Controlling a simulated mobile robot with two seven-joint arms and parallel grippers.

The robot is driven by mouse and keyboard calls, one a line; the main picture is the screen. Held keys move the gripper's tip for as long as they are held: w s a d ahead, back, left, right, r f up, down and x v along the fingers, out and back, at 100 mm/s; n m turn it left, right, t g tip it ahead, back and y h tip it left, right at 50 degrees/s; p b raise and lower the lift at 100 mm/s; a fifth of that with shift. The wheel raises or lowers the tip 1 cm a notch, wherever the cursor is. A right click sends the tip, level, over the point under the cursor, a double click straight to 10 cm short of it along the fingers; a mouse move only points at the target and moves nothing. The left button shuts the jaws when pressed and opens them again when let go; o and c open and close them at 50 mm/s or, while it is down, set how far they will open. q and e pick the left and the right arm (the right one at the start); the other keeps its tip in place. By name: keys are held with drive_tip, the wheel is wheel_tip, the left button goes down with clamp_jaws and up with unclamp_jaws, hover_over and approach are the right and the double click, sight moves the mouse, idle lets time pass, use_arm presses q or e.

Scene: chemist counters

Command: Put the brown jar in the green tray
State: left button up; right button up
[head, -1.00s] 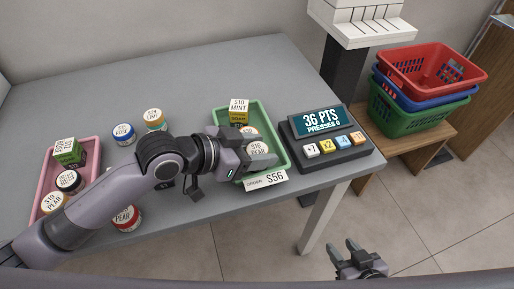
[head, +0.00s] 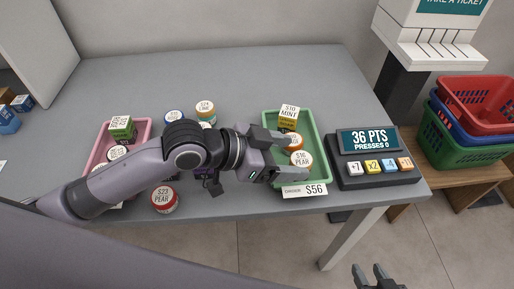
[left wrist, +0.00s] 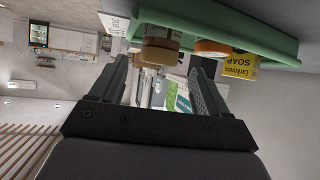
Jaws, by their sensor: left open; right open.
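The green tray (head: 322,152) stands on the counter in the head view. In it are a $16 PEAR jar (head: 301,158) at the front, an orange-lidded jar (head: 295,142) and a MINT box (head: 288,117) behind. In the left wrist view, which is upside down, the front jar (left wrist: 160,50) has a brown body and sits in the tray beside the orange-lidded jar (left wrist: 210,48). My left gripper (head: 293,156) is open over the tray's left side, its fingers spread on either side of the brown jar. My right gripper (head: 372,272) is open and empty at the bottom, off the counter.
A points console (head: 378,158) stands right of the tray, and a $56 card (head: 304,190) lies at its front edge. A pink tray (head: 92,157) holds goods at left. Loose jars (head: 165,199) stand between the trays, partly behind my left arm. The back of the counter is clear.

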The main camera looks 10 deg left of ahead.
use_arm(q)
drive_tip(key=v, duration=0.8)
drive_tip(key=shift+s, duration=0.1)
idle(0.3)
